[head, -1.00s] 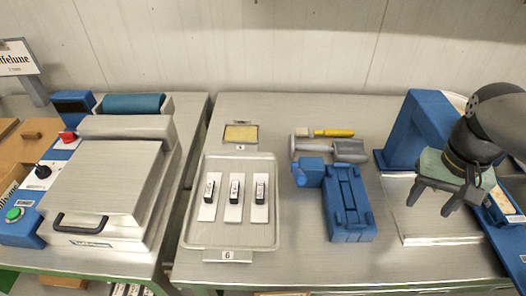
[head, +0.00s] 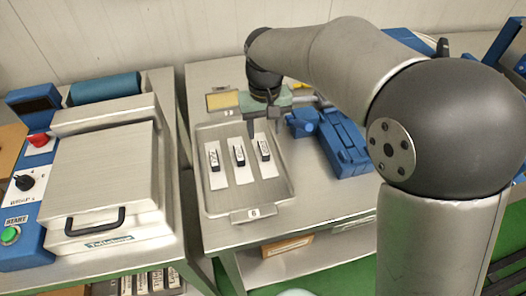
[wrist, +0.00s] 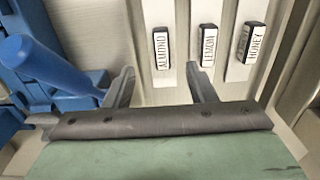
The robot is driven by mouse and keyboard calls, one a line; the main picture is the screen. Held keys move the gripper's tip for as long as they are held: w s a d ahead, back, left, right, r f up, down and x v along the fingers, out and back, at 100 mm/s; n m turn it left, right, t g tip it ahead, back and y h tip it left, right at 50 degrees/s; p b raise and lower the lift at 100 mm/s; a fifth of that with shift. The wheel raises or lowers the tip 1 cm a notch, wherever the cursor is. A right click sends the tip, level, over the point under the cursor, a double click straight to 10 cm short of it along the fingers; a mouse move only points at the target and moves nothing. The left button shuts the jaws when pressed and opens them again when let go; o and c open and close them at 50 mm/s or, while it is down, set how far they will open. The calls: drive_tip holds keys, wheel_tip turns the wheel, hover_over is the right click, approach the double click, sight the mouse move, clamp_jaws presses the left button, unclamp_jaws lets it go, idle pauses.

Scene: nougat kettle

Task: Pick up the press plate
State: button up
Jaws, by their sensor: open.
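Three white plates with black labelled grips lie side by side in a metal tray (head: 221,207). Which one is the press plate is not marked. In the wrist view their grips read ALMOND (wrist: 161,48), LEMON (wrist: 208,45) and HONEY (wrist: 251,43). In the head view they are the right plate (head: 271,174), middle plate (head: 243,174) and left plate (head: 217,179). My gripper (wrist: 160,76) is open and empty, its fingers to either side of the ALMOND plate's line. In the head view my gripper (head: 263,127) hangs over the tray's back right; my arm partly hides it.
A blue device (head: 343,145) stands right of the tray; its blue handle (wrist: 38,60) is close to my fingers in the wrist view. A yellow block in a small tray (head: 221,101) lies behind. A steel machine (head: 105,180) stands on the left table, across a gap.

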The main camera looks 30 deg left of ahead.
sight(264, 147)
drive_tip(key=shift+s+f+p, duration=0.1)
drive_tip(key=shift+f+p, duration=0.4)
drive_tip(key=shift+f, duration=3.4)
drive_tip(key=c, duration=0.8)
